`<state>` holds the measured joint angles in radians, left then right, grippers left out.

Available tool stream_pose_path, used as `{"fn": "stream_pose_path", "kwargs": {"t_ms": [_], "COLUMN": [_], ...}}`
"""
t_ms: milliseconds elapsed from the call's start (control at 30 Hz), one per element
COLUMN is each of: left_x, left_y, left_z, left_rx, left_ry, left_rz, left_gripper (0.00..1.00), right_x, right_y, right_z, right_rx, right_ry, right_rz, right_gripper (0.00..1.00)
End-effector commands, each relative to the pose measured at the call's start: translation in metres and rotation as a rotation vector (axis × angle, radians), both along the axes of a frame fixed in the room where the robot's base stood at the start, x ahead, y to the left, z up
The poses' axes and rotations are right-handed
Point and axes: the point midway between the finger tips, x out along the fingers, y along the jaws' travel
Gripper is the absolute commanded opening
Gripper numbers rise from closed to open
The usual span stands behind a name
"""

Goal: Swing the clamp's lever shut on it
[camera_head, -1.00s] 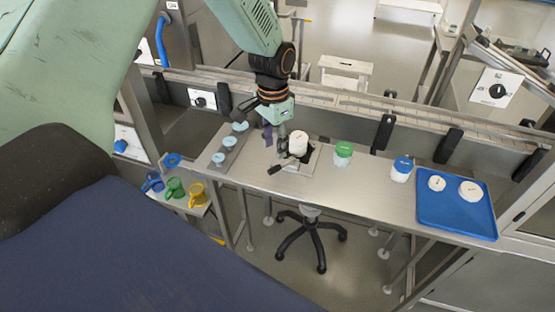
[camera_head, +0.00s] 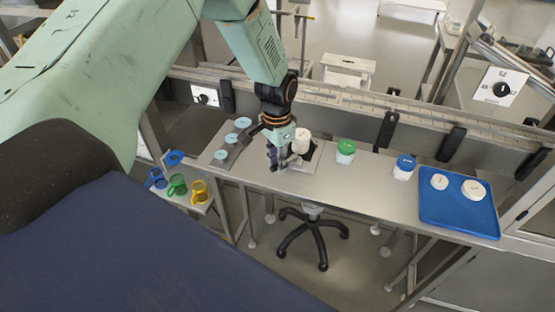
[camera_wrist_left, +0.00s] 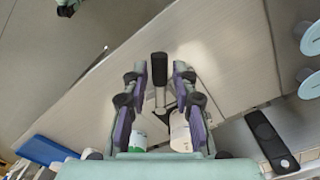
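A white jar (camera_head: 302,141) stands upright at the clamp's plate (camera_head: 303,164) on the steel table. It also shows in the wrist view (camera_wrist_left: 181,133), partly behind a finger. The clamp's lever has a black handle (camera_wrist_left: 159,65) on a metal arm. In the wrist view the handle lies between the two fingertips of my left gripper (camera_wrist_left: 160,75), with a narrow gap on each side. In the head view my left gripper (camera_head: 284,165) points down just left of the white jar and hides the lever. The gripper is open.
A green-lidded jar (camera_head: 345,151) and a blue-lidded jar (camera_head: 404,167) stand to the right, then a blue tray (camera_head: 455,222) with two white lids. Pale blue discs (camera_head: 230,139) stand left of the gripper. Coloured cups (camera_head: 177,186) sit on a lower side shelf.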

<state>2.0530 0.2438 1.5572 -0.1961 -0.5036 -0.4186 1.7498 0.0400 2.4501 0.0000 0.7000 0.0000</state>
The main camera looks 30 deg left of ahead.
Motion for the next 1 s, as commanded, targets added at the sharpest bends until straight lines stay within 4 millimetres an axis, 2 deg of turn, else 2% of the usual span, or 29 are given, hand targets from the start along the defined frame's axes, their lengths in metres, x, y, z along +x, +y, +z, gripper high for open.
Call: {"fn": "stream_pose_path", "kwargs": {"t_ms": [33,300,1000], "left_x": [-0.0001,-0.0003,-0.0009], "left_y": [-0.0001,0.0,-0.0012], "left_z": [-0.0001,0.0001,0.0011], "left_rx": [0.0,0.0,0.001], "left_ry": [0.0,0.001,0.001], "left_rz": [0.0,0.0,0.024], "left_gripper": [0.21,0.0,0.0], "right_x": [0.0001,0.0002,0.0001], "right_y": [0.0,0.0,0.0], "right_z": [0.0,0.0,0.0026], "right_rx": [0.0,0.0,0.0], "right_ry": [0.0,0.0,0.0], "right_rz": [0.0,0.0,0.0], "right_gripper": [0.4,0.4,0.4]}}
